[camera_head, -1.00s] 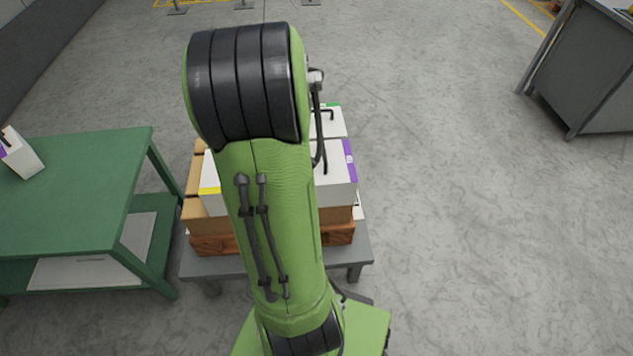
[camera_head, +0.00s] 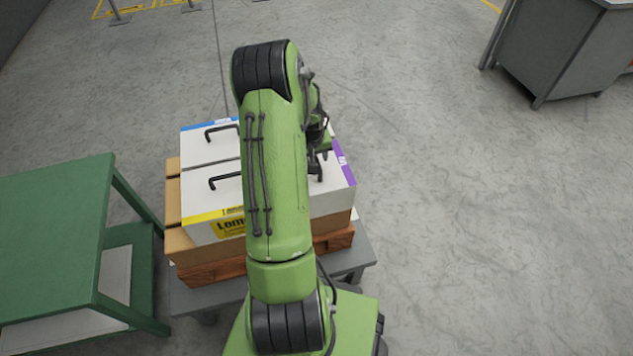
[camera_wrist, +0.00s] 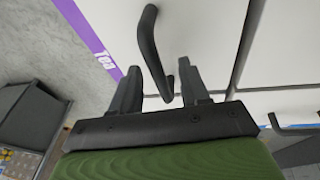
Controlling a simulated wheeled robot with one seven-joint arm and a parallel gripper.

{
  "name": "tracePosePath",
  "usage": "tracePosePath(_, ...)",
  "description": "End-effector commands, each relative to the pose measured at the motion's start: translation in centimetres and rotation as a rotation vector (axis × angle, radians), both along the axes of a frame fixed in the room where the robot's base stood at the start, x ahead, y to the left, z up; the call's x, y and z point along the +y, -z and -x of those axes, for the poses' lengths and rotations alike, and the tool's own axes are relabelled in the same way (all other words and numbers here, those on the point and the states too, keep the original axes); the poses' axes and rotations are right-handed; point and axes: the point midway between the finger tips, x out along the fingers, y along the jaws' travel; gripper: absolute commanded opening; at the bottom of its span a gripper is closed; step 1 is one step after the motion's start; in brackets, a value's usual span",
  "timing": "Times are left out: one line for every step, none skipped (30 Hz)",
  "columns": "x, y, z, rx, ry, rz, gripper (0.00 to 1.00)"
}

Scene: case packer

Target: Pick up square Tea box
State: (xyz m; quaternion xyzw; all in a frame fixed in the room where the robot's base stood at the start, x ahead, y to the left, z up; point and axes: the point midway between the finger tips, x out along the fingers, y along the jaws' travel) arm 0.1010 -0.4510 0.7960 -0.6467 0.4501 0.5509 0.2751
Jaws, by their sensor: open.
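The Tea box (camera_head: 343,165) is white with a purple strip and stands at the right front of the stacked boxes, partly hidden by my arm. In the wrist view the Tea box (camera_wrist: 205,35) fills the upper middle, with "Tea" readable on its strip. Its black bar handle (camera_wrist: 148,40) reaches down between my fingers. My gripper (camera_wrist: 159,68) is open, with one finger on each side of the handle; contact is not clear. In the head view my gripper (camera_head: 318,165) is low over the box top.
A white box with a yellow strip (camera_head: 200,228) stands left of the Tea box, and a blue-striped one (camera_head: 190,140) behind it. They rest on cardboard and a brown pallet (camera_head: 215,270). A green table (camera_head: 50,220) is left; a grey cabinet (camera_head: 555,50) is far right.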

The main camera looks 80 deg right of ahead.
Motion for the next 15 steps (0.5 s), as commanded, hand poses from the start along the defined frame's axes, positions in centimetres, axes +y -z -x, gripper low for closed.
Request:
tracePosePath(-0.21, 0.81, 0.07, 0.001, 0.001, 0.000, 0.45)
tracePosePath(-0.30, 1.03, 0.07, 0.001, 0.001, 0.000, 0.45)
tracePosePath(-0.37, 1.15, 0.06, 0.000, 0.001, 0.001, 0.45)
tracePosePath(-0.40, 1.17, 0.05, 0.000, 0.001, 0.001, 0.45)
tracePosePath(-0.41, 1.14, 0.04, 0.000, 0.001, 0.002, 0.45)
tracePosePath(-0.40, 1.09, 0.04, 0.000, 0.001, 0.002, 0.45)
tracePosePath(-0.39, 1.06, 0.03, 0.000, 0.001, 0.002, 0.45)
tracePosePath(-0.39, 1.05, 0.03, 0.000, 0.001, 0.002, 0.45)
tracePosePath(-0.38, 1.04, 0.03, 0.000, 0.001, 0.001, 0.44)
tracePosePath(-0.38, 1.04, 0.03, 0.000, 0.001, 0.001, 0.39)
tracePosePath(-0.38, 1.04, 0.02, 0.000, 0.001, 0.001, 0.35)
tracePosePath(-0.38, 1.04, 0.02, 0.000, 0.001, 0.001, 0.28)
tracePosePath(-0.37, 1.04, 0.03, -0.001, 0.001, 0.001, 0.24)
tracePosePath(-0.36, 1.03, 0.03, 0.000, 0.001, 0.001, 0.19)
tracePosePath(-0.36, 1.03, 0.03, 0.000, 0.000, 0.001, 0.13)
